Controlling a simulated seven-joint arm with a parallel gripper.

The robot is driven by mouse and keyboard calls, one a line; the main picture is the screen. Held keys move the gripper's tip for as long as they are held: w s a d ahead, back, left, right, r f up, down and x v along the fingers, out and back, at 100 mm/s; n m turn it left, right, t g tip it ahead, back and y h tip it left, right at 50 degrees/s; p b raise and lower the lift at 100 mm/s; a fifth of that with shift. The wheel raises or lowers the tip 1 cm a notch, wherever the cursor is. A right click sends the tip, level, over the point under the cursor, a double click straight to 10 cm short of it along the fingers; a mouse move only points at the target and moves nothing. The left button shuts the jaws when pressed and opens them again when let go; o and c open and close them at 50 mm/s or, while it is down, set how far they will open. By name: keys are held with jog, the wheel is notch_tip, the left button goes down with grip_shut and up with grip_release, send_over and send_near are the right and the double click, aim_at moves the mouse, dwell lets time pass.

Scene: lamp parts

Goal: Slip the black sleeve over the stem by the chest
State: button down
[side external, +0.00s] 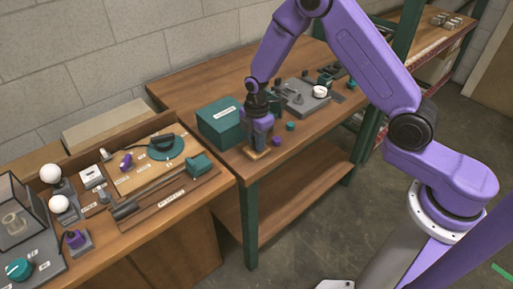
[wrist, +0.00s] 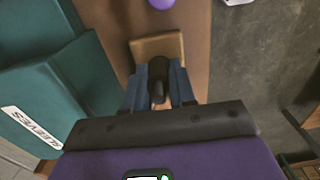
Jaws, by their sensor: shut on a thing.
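My gripper (side external: 262,140) points down at the front of the far table, beside the teal chest (side external: 220,124). In the wrist view, its blue-grey fingers (wrist: 156,93) are shut on the black sleeve (wrist: 158,70). The sleeve is directly above a square wooden base (wrist: 149,46), which also shows under my gripper in the side view (side external: 251,153). The stem itself cannot be made out; the sleeve and fingers hide the middle of the base. I cannot tell whether the sleeve is around the stem. The chest, labelled SLEEVES, is left of my fingers in the wrist view (wrist: 55,85).
A small purple piece (side external: 277,141) and a teal piece (side external: 290,126) lie right of my gripper. A nearer bench at left holds white globes (side external: 50,173) and lamp parts. The table edge is close.

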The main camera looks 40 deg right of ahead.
jog(key=c, duration=0.8)
grip_release()
jog(key=shift+c, duration=0.2)
jog(key=shift+r, duration=0.1)
notch_tip(320, 180, up, 16)
jog(key=r, duration=0.1)
jog(key=s+a+r+m, duration=0.2)
jog(key=s+r+m, duration=0.1)
jog(key=s, duration=1.3)
jog(key=s+d+m, duration=0.1)
jog(key=s+d, duration=0.1)
jog(key=s, duration=0.6)
jog(key=s+d+m, duration=0.1)
jog(key=s+d, duration=0.2)
jog(key=s, duration=0.6)
jog(key=shift+d, duration=0.35)
